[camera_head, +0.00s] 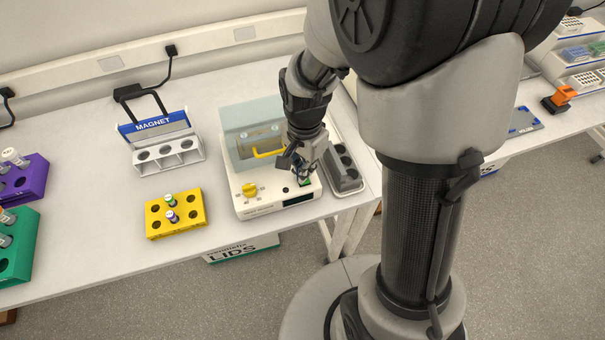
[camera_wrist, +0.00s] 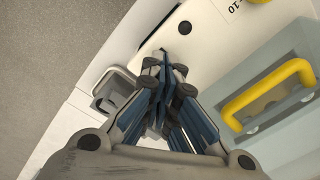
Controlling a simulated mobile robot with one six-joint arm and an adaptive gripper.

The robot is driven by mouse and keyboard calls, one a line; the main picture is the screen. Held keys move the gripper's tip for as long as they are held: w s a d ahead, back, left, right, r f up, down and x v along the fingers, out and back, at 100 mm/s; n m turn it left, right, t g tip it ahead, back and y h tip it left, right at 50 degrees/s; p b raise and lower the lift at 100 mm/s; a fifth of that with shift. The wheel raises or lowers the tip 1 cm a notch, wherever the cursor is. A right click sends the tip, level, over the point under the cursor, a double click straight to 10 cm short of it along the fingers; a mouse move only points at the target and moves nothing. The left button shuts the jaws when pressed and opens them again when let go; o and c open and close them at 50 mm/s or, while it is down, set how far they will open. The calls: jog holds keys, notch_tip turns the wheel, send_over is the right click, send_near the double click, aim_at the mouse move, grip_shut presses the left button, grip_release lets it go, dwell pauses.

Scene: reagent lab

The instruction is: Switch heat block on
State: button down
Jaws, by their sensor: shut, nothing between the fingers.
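The heat block (camera_head: 248,206) is a white box on the bench with a clear bluish lid (camera_head: 238,151) and a yellow handle (camera_head: 268,153). My gripper (camera_head: 302,174) is shut and empty, pointing down at the panel right by the switch. In the wrist view the shut fingertips (camera_wrist: 164,58) lie over the white panel and hide the switch. I cannot tell whether they touch it.
A grey rack with dark wells (camera_head: 343,170) stands close at the right of the heat block. A yellow tube rack (camera_head: 176,225) and a magnet stand (camera_head: 165,152) are to the left. The bench's front edge is just before the heat block.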

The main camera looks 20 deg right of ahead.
aim_at(308, 191)
jog(key=shift+f+b, duration=0.85)
jog(key=shift+f, duration=0.3)
dwell(0.9)
jog(key=shift+r, duration=0.1)
jog(key=shift+r+p, duration=2.95)
jog(key=shift+r, duration=0.5)
jog(key=shift+r, duration=0.3)
jog(key=s+r+n+t+b, duration=0.3)
jog(key=s+r+n+t, duration=0.1)
jog(key=s+r+n, duration=0.8)
jog(key=s+r, duration=0.2)
jog(key=s, duration=0.1)
jog(key=shift+r+t+b, duration=0.2)
jog(key=shift+t+b, duration=0.1)
jog(key=shift+b, duration=0.05)
